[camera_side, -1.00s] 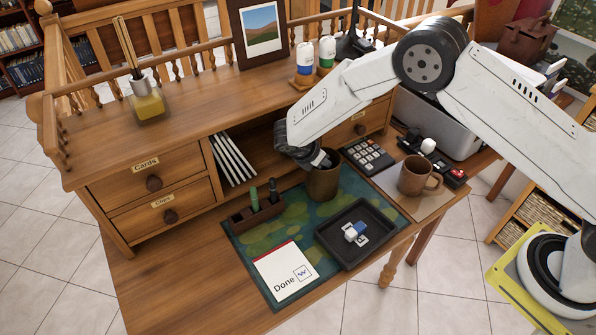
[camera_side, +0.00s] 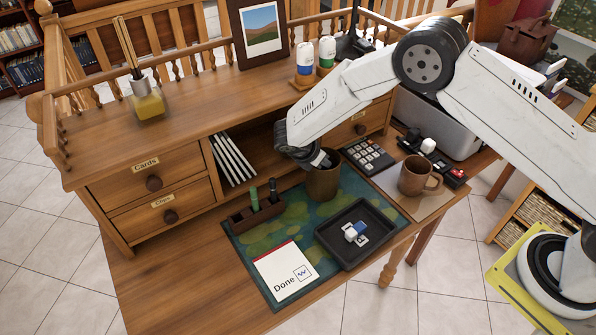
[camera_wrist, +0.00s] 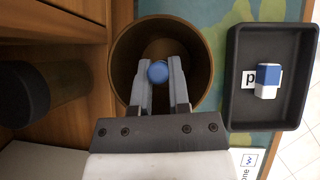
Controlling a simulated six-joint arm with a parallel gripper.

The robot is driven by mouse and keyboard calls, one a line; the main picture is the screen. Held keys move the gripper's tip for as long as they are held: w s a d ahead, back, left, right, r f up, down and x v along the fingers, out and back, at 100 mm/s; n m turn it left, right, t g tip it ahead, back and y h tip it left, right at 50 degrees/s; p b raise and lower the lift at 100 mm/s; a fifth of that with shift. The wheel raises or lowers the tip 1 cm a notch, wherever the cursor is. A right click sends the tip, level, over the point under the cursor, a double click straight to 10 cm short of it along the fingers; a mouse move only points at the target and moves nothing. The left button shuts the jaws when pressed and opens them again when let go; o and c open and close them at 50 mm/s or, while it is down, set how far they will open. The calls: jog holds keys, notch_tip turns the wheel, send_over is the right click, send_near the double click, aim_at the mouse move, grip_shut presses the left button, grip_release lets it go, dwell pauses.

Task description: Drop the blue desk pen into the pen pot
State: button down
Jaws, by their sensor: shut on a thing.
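The brown pen pot (camera_side: 323,184) stands upright on the desk mat, and its round mouth (camera_wrist: 122,58) fills the middle of the wrist view. My gripper (camera_side: 322,160) is at the pot's mouth, pointing down. In the wrist view my gripper (camera_wrist: 162,66) has its fingers within the pot's outline, shut on the blue pen (camera_wrist: 157,72). Only the round blue end of the pen shows between the fingers; the rest is hidden. I cannot tell how deep the pen reaches into the pot. In the side view the pen is hidden.
A wooden pen rest (camera_side: 257,214) holds a green and a dark pen left of the pot. A black tray (camera_side: 352,261) with a blue-and-white eraser (camera_side: 355,231) lies in front. A brown mug (camera_side: 416,176) and a calculator (camera_side: 368,155) stand to the right. Drawers (camera_side: 155,185) rise behind.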

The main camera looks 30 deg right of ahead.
jog(key=c, duration=0.5)
grip_release()
jog(key=shift+r, duration=0.2)
jog(key=shift+r, duration=0.4)
jog(key=shift+r, duration=0.35)
jog(key=shift+r, duration=0.3)
jog(key=shift+r, duration=0.45)
jog(key=shift+r, duration=2.85)
